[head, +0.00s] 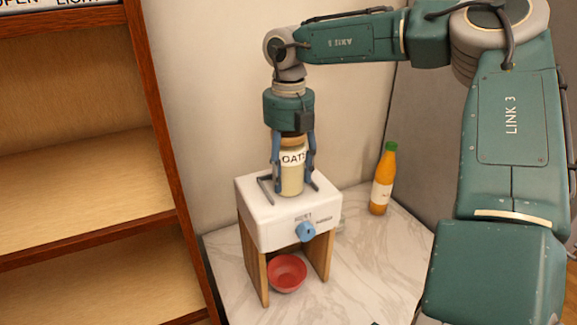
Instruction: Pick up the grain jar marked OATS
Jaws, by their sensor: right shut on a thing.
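The grain jar marked OATS (291,182) stands upright at the top of a white dispenser box. It has a pale body, a white label and a brown lid, which is partly hidden by my gripper. My right gripper (293,160) points straight down over the jar, with its blue fingers on both sides of it, and is shut on it. I cannot tell whether the jar's base touches the box. My left gripper is not in view.
The white dispenser (262,225) has a blue knob (305,232) and wooden legs. A red bowl (287,271) sits beneath it. An orange bottle (383,180) with a green cap stands to the right on the marble counter (375,265). An empty wooden shelf (75,180) is at left.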

